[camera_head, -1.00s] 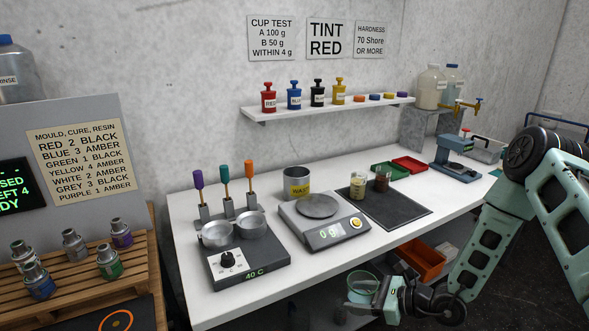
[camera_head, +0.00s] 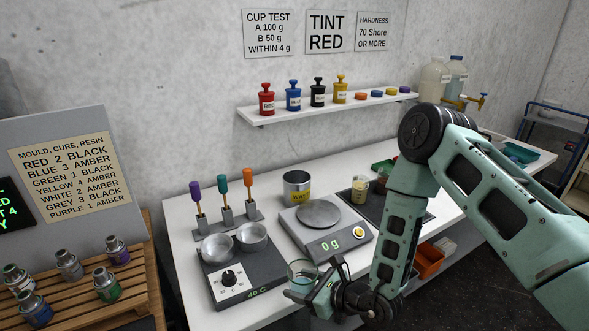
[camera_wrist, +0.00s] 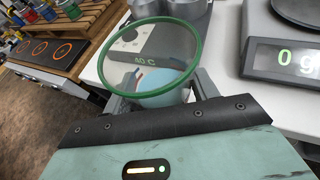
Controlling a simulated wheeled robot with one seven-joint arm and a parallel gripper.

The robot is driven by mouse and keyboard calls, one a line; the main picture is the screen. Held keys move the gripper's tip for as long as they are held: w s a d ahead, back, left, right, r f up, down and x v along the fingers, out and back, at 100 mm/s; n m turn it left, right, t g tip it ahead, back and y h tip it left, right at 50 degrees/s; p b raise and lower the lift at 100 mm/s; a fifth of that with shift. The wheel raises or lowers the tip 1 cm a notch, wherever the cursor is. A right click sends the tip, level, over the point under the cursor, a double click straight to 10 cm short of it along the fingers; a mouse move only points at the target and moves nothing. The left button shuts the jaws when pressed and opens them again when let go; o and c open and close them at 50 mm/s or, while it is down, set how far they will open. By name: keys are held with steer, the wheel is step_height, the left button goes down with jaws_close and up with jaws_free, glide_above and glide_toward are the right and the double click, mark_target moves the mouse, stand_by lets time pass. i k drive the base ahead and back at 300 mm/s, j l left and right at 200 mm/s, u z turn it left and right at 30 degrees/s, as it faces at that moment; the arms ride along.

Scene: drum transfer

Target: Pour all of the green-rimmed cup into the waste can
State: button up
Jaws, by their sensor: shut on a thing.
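The green-rimmed cup (camera_wrist: 197,62) is clear, with pale blue contents low inside it. My gripper (camera_head: 308,291) is shut on it at the bench's front edge, in front of the hot plate and scale. The cup also shows in the head view (camera_head: 301,270) and looks roughly upright. The waste can (camera_head: 297,187) is a grey metal can with a yellow label. It stands upright on the bench behind the scale, farther back than my gripper. Its inside is mostly hidden.
The scale (camera_head: 325,245) reads 0 g and lies between cup and can. The hot plate (camera_head: 240,279), with two metal pots, is at left. Three stirrers in a rack (camera_head: 227,220) stand behind it. A cup (camera_head: 359,189) stands on the dark mat right of the can.

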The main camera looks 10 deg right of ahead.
mark_target(297, 190)
steer(key=i, duration=1.2)
